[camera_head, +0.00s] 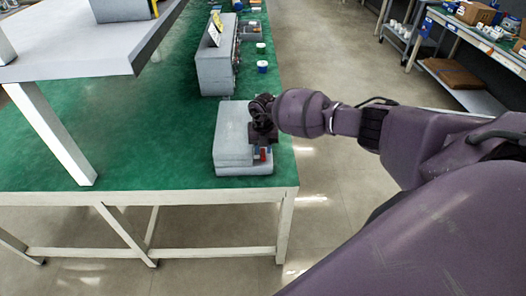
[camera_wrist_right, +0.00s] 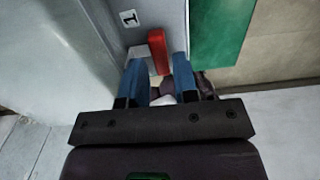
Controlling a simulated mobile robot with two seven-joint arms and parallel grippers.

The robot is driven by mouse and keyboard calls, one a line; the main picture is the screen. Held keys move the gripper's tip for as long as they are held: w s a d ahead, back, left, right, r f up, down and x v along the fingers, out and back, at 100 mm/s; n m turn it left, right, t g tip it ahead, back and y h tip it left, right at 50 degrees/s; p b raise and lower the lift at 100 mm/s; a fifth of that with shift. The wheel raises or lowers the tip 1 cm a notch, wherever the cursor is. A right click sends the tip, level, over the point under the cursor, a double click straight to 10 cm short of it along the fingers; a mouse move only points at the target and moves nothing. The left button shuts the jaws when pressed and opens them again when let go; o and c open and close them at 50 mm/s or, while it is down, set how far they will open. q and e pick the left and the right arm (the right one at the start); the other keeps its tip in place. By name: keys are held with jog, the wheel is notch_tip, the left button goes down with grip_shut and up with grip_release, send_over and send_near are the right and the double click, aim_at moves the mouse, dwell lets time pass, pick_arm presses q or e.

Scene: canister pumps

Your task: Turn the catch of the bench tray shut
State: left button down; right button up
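The bench tray (camera_head: 232,135) is a grey lidded box at the front right corner of the green bench. Its red catch (camera_head: 263,154) is on the right-hand side, low down and partly hidden by my gripper. In the right wrist view the catch (camera_wrist_right: 157,47) is a red bar, nearly upright, on a grey face beside a label reading 1. My right gripper (camera_wrist_right: 161,70) has two blue fingers apart, one on each side of the catch's lower end; I cannot tell whether either touches it. In the head view my right gripper (camera_head: 264,150) is against the tray's right side. My left gripper is out of view.
A long grey case (camera_head: 214,70) with a yellow sign stands behind the tray. A blue-and-white canister (camera_head: 262,67) stands near the right bench edge. A raised grey shelf (camera_head: 70,60) is on the left. The green bench top (camera_head: 150,120) between is clear.

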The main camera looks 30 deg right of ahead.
jog(key=shift+f, duration=0.95)
grip_shut()
